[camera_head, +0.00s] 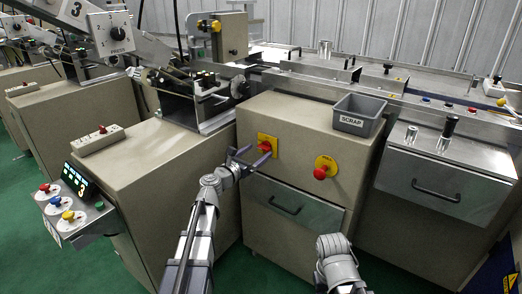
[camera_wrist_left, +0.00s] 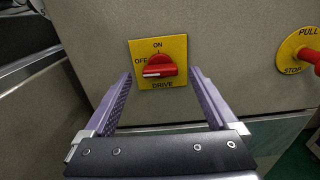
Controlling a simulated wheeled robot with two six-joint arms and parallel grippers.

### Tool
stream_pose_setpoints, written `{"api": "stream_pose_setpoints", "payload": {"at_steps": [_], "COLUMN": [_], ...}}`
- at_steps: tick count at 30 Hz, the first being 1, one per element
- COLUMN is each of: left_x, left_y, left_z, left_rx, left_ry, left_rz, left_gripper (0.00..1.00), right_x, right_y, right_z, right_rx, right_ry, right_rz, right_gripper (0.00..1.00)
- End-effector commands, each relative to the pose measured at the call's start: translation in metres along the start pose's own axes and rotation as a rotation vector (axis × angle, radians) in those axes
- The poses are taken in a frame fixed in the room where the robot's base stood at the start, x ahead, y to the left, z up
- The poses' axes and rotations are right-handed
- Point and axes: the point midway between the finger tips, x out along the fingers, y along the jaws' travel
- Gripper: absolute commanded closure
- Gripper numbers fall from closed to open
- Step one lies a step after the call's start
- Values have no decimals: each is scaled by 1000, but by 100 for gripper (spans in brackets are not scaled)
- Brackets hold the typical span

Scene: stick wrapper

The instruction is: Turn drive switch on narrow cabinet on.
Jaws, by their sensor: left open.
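The drive switch (camera_head: 265,146) is a red knob on a yellow plate on the narrow cabinet's front (camera_head: 298,140). In the left wrist view the plate (camera_wrist_left: 172,45) reads ON at the top, OFF at the left and DRIVE below. The red knob (camera_wrist_left: 159,66) lies about level, its white mark at the left, on the OFF side. My left gripper (camera_head: 251,157) is open in front of the switch. Its fingers appear on either side of the knob in the wrist view, apart from it. My right arm shows at the bottom, but its gripper is not visible.
A red stop knob on a round yellow plate (camera_head: 325,162) sits right of the switch. A drawer (camera_head: 290,204) with a dark handle is below. A grey SCRAP bin (camera_head: 359,122) stands on top. Another cabinet (camera_head: 165,165) stands close at the left.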

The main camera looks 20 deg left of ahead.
Motion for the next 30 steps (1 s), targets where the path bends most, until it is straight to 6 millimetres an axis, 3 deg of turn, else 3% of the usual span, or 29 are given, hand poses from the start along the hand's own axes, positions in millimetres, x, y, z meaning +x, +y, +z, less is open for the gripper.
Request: {"api": "stream_pose_setpoints", "payload": {"at_steps": [1, 6, 14, 30], "left_x": [11, 28, 29, 29], "left_y": [1, 0, 0, 0], "left_z": [0, 0, 0, 0], "left_rx": [0, 1, 1, 1], "left_ry": [0, 0, 0, 0], "left_rz": [-1, -1, 0, 0], "left_gripper": [7, 7, 7, 67], "right_x": [0, 0, 0, 0], "right_y": [0, 0, 0, 0], "right_z": [0, 0, 0, 0], "right_rx": [0, 0, 0, 0], "right_ry": [0, 0, 0, 0], "right_rz": [0, 0, 0, 0], "right_gripper": [50, 50, 50, 50]}}
